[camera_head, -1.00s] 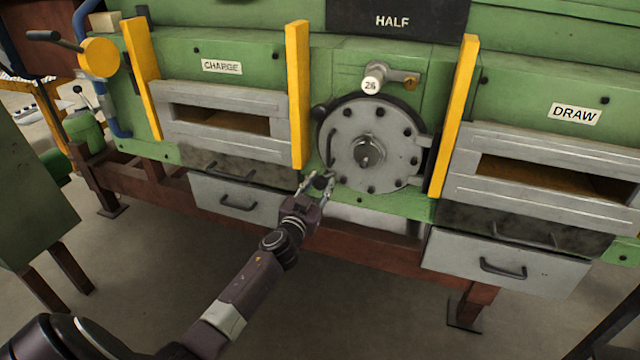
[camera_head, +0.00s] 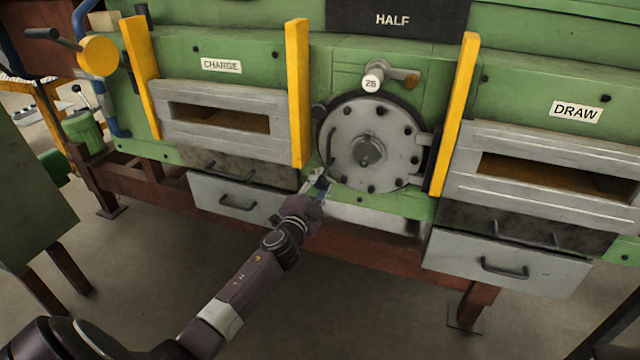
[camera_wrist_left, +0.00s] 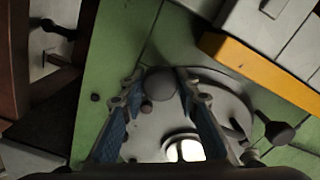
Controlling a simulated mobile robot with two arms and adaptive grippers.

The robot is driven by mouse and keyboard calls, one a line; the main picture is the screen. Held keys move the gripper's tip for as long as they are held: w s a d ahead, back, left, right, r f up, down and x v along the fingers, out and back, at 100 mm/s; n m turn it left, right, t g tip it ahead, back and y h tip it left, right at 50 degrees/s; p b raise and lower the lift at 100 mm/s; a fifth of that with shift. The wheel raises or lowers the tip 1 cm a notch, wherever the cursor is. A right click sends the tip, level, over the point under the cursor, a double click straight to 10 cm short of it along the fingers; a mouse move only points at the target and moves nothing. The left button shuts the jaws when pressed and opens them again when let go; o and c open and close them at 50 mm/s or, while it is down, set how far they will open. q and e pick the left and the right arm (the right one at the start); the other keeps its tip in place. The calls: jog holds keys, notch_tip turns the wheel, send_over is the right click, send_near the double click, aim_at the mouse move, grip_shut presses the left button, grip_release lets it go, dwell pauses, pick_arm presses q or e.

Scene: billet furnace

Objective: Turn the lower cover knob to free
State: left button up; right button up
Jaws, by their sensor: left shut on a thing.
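The lower cover knob (camera_wrist_left: 160,84) is a dark rounded knob at the lower left edge of the round grey cover (camera_head: 395,140). In the left wrist view it sits between the fingertips of my left gripper (camera_wrist_left: 158,86), which is shut on it. In the head view my left gripper (camera_head: 319,181) reaches up from below left, and its fingers mostly hide the knob. A second dark knob (camera_head: 318,112) stands at the cover's upper left; it also shows in the left wrist view (camera_wrist_left: 278,132). My right gripper is not in view.
Yellow posts (camera_head: 297,95) flank the cover on both sides. A lever with a white "26" end (camera_head: 373,82) is above it. Drawers with handles (camera_head: 238,203) are below at left and right. The floor in front is clear.

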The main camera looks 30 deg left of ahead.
pick_arm(q)
jog(key=m, duration=0.6)
jog(key=shift+d+r, duration=0.15)
jog(key=shift+m, duration=0.4)
jog(key=o, duration=1.2)
jog(key=shift+w+d, duration=0.1)
jog(key=shift+c, duration=0.2)
jog(key=shift+f, duration=0.2)
jog(key=shift+s+f, duration=0.1)
jog(key=shift+s, duration=0.4)
jog(key=v, duration=1.1)
